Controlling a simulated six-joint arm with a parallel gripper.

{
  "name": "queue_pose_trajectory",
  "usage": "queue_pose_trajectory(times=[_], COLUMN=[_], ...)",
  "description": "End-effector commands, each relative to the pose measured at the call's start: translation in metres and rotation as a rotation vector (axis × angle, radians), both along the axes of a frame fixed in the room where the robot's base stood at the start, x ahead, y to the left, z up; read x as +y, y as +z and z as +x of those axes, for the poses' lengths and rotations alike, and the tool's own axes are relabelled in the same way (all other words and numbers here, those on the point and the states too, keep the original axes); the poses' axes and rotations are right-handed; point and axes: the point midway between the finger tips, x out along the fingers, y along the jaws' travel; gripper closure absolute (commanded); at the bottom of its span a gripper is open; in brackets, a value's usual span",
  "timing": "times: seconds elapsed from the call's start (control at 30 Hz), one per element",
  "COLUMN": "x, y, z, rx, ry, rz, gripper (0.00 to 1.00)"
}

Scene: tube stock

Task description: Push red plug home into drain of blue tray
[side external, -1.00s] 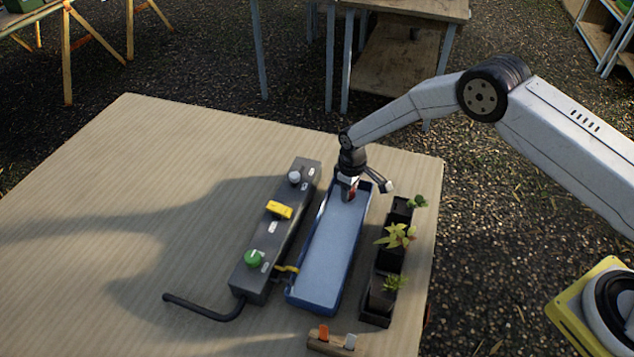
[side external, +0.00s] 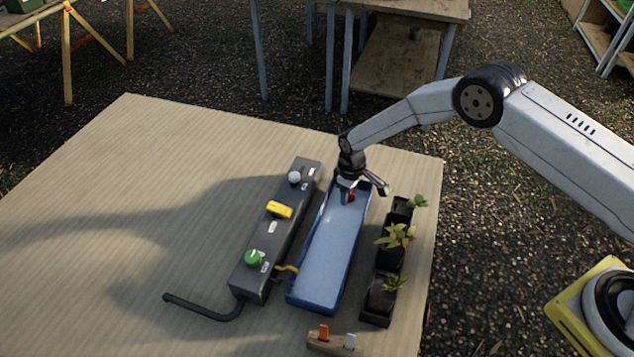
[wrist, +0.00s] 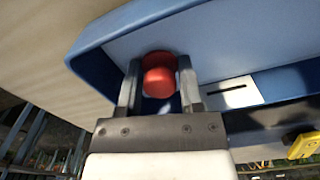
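The blue tray (side external: 322,268) is long and shallow and lies on the table. My gripper (side external: 348,198) points down inside its far end. The red plug (side external: 351,198) shows as a small red spot by the fingers. In the wrist view the plug (wrist: 159,78) has a rounded head and sits between the two fingers of my gripper (wrist: 160,75), which appear shut on it. The drain is hidden beneath the plug and fingers, so I cannot tell how deep the plug sits.
A grey box (side external: 262,255) with a white knob, a yellow knob and a green knob stands close along the tray's left side. Potted plants (side external: 385,262) in a black holder line its right side. A wooden block (side external: 335,343) with clips lies in front. The table's left part is clear.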

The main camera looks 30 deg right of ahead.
Motion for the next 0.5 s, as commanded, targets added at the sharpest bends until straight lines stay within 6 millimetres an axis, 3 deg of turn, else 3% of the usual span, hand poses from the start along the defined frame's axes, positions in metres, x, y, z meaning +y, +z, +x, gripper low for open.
queue_pose_trajectory(times=[0.03, 0.1, 0.5], x=[-0.0003, -0.0004, -0.0038], y=[-0.0031, -0.0033, -0.0041], z=[-0.0009, -0.0008, -0.0002], rx=[-0.001, -0.001, -0.003], ry=[0.001, 0.001, 0.001], rz=[0.000, 0.000, -0.003], gripper=[0.31, 0.12, 0.12])
